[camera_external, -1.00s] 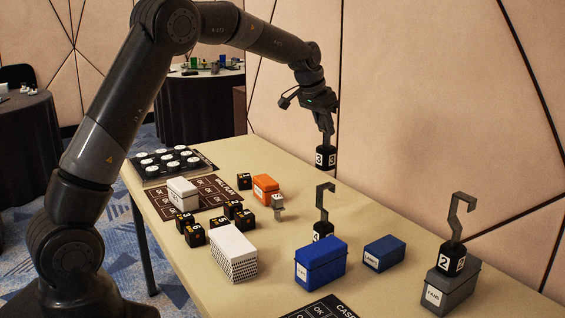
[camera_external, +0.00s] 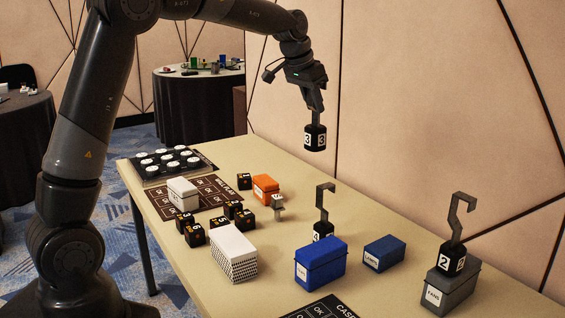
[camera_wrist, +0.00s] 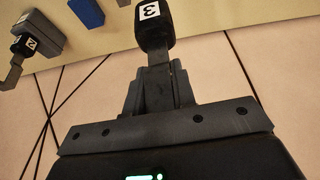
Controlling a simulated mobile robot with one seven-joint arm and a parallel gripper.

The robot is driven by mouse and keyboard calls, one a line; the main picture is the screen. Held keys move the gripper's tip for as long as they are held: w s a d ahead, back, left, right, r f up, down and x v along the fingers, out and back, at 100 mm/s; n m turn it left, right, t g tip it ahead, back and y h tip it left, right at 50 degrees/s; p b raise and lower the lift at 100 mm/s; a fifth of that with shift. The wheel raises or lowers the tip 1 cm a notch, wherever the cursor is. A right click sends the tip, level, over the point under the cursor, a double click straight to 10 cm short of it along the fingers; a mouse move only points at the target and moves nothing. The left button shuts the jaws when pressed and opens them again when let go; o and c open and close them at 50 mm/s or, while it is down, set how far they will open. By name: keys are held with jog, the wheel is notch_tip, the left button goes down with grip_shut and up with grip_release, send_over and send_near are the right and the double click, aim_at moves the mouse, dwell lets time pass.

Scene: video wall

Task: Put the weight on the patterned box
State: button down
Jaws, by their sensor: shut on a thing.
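My gripper (camera_external: 314,106) is shut on the upper end of a black weight (camera_external: 315,137) marked 3, and holds it in the air above the far part of the table. In the wrist view the weight (camera_wrist: 153,28) hangs beyond the shut fingers (camera_wrist: 158,85). The patterned box (camera_external: 233,252), white on top with black-and-white patterned sides, stands on the near left part of the table. Its top is bare. The held weight is well above the box and beyond it, apart from it.
A hooked weight (camera_external: 323,229) stands behind the blue box (camera_external: 320,262). Another hooked weight marked 2 (camera_external: 452,255) stands on the grey box (camera_external: 450,285). A smaller blue box (camera_external: 384,253), an orange box (camera_external: 265,188), a white box (camera_external: 182,193) and several black cubes (camera_external: 194,234) share the table.

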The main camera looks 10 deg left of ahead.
jog(key=s+a+f, duration=0.1)
jog(key=s+a, duration=0.4)
jog(key=s, duration=0.8)
jog(key=s+a+f, duration=0.2)
jog(key=s+a, duration=0.3)
jog(key=s, duration=0.7)
jog(key=w+a+f, duration=0.3)
jog(key=w+f, duration=0.1)
jog(key=f, duration=0.3)
jog(key=w+a+f, duration=0.4)
jog(key=w+f, duration=0.1)
jog(key=f, duration=0.3)
jog(key=shift+w+a+m, duration=0.2)
jog(key=shift+m, duration=0.2)
jog(key=shift+f, duration=0.1)
jog(key=c, duration=1.2)
grip_release()
jog(key=shift+f, duration=0.1)
